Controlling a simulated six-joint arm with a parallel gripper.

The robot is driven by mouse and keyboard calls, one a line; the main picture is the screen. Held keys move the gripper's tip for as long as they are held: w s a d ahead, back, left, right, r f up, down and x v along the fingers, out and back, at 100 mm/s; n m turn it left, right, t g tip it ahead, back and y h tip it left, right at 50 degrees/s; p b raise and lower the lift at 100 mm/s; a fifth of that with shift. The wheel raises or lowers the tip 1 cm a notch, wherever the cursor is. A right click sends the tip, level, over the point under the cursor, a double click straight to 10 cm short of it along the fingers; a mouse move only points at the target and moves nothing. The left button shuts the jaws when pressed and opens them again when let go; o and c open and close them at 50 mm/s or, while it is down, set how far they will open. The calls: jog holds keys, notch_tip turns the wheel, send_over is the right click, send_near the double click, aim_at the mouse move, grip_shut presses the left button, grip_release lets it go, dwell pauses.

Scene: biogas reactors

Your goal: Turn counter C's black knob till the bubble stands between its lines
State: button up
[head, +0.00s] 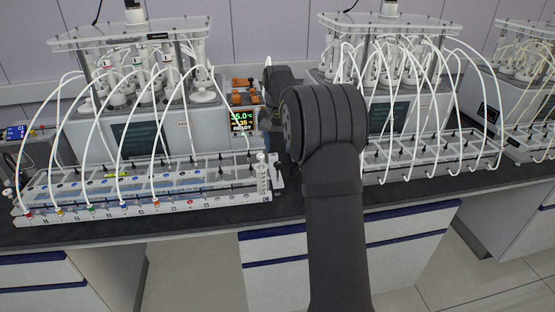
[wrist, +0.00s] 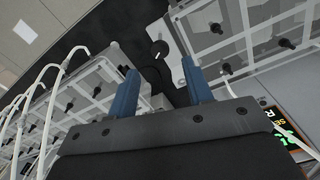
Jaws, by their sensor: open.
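Counter C (head: 150,208) is the long, pale, clear-lidded unit at the left of the head view, marked C near its right end. In the wrist view a round black knob (wrist: 158,50) with a white mark shows at the end of a pale plate (wrist: 176,62). My gripper (wrist: 159,65) is open, its two blue fingers apart with nothing held between them. The knob appears beyond the fingertips, roughly between them in the picture; I cannot tell the distance.
White tubes arch over counter C and over a second counter (head: 430,162) to the right. A lit display reading READY (head: 241,122) stands behind. The dark bench (head: 230,217) has a bare strip along its front edge.

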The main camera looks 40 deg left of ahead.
aim_at(278, 163)
notch_tip(278, 163, down, 6)
jog(key=shift+r, duration=0.1)
jog(key=c, duration=1)
jog(key=shift+n, duration=0.6)
jog(key=o, duration=1)
notch_tip(278, 163, up, 17)
jog(key=shift+r, duration=0.2)
